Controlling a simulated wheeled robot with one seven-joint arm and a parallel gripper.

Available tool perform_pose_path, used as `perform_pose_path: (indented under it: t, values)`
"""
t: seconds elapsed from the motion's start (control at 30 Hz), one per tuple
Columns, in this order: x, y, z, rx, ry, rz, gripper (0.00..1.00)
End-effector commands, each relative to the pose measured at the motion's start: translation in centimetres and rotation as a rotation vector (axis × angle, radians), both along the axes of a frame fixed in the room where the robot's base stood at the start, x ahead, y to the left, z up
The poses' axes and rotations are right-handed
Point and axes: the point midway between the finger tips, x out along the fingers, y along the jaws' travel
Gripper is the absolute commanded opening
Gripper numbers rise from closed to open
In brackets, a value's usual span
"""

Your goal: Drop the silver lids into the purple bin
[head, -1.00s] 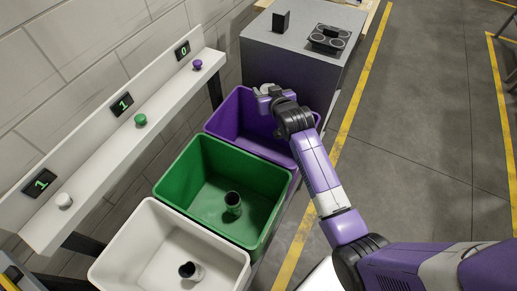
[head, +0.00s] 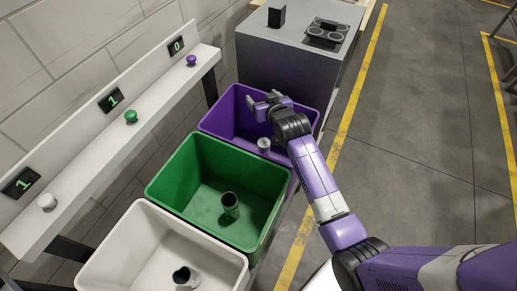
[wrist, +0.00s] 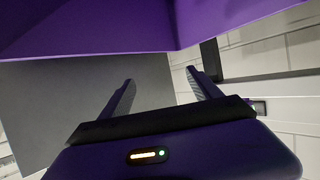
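The purple bin (head: 225,118) is the farthest of three bins in the head view. My gripper (head: 262,99) is over its opening, fingers spread. In the wrist view my gripper (wrist: 160,78) is open with nothing between the fingers, and the purple bin wall (wrist: 90,30) crosses the top. A small silver cylindrical piece (head: 264,146) shows below my gripper within the purple bin's outline. I cannot tell whether it is falling or rests on the bottom. My arm hides part of the bin's right side.
A green bin (head: 172,172) holds a dark can-like piece (head: 230,204), and a white bin (head: 120,245) holds another (head: 184,276). A shelf (head: 95,150) has buttons; its displays read 1, 1 and 0. A grey cabinet (head: 290,70) with a black holder (head: 327,32) stands behind.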

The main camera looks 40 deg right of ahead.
Motion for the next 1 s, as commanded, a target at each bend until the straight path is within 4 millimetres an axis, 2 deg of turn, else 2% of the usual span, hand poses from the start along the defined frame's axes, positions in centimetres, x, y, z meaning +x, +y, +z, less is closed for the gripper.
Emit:
perform_pose_path:
  t: [0.27,0.73,1.0]
  values:
    - [-0.3,0.1,0.0,0.0,0.001,0.0,0.73]
    - [-5.4,2.6,2.3,0.0,0.0,0.001,0.73]
    - [-6.6,3.1,3.0,0.0,0.0,0.0,0.73]
